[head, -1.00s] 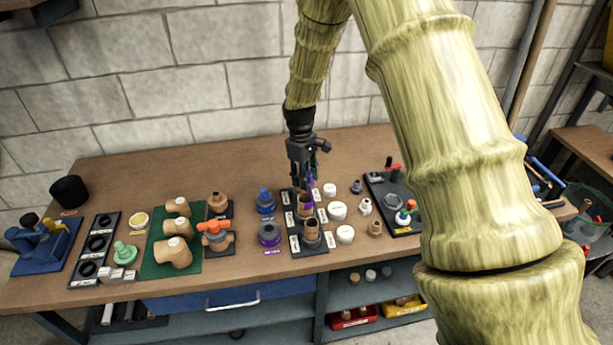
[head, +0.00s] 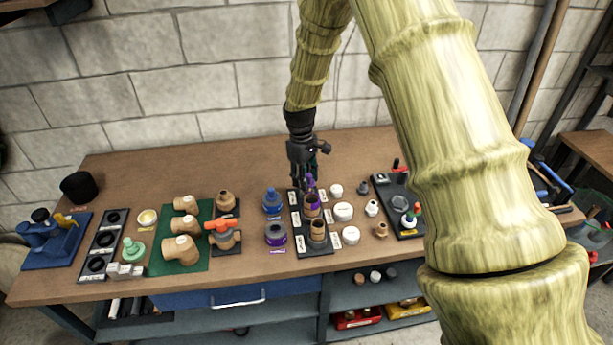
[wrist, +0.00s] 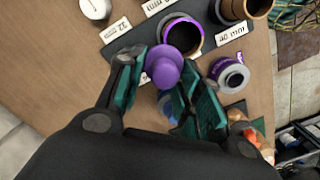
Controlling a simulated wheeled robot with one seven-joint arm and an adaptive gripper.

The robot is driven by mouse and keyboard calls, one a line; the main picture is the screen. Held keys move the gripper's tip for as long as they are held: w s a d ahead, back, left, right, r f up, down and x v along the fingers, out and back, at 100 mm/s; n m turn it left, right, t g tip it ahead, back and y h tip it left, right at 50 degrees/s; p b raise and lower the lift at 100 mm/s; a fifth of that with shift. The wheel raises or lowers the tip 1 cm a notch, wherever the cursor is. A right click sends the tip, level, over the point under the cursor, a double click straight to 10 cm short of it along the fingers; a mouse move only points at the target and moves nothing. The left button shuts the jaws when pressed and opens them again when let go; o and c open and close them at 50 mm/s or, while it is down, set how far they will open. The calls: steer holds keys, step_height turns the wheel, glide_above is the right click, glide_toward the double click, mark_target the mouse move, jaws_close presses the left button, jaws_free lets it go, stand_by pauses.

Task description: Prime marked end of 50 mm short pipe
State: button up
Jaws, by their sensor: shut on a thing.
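My gripper (wrist: 165,85) is shut on a purple round-headed applicator (wrist: 163,68), seen between its teal finger pads. In the head view my gripper (head: 309,178) is just behind the rear pipe. A short brown pipe with a purple band (wrist: 182,37) stands upright in a black labelled rack (wrist: 125,45), close beyond the applicator; I cannot tell whether they touch. In the head view this pipe (head: 312,205) stands behind another short brown pipe (head: 318,233). Labels reading 32 and 40 mm show; I cannot read a 50 mm label clearly.
A grey can with a purple band (head: 276,235) and a blue can (head: 272,201) stand left of the rack. White caps (head: 343,211) stand right. Brown fittings lie on a green mat (head: 194,258). The bench behind the cans is clear.

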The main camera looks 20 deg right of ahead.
steer(key=shift+a, duration=0.2)
steer(key=shift+a, duration=0.3)
steer(key=shift+s+a+p, duration=0.1)
steer(key=shift+a+p, duration=0.25)
steer(key=shift+s+a, duration=0.3)
steer(key=shift+a, duration=0.15)
steer(key=shift+s+a+p, duration=0.5)
steer(key=shift+s+p, duration=0.05)
steer(key=shift+s, duration=0.1)
steer(key=shift+s+a, duration=0.1)
steer(key=shift+s, duration=0.45)
steer(key=shift+s+p, duration=0.45)
steer(key=shift+s, duration=0.3)
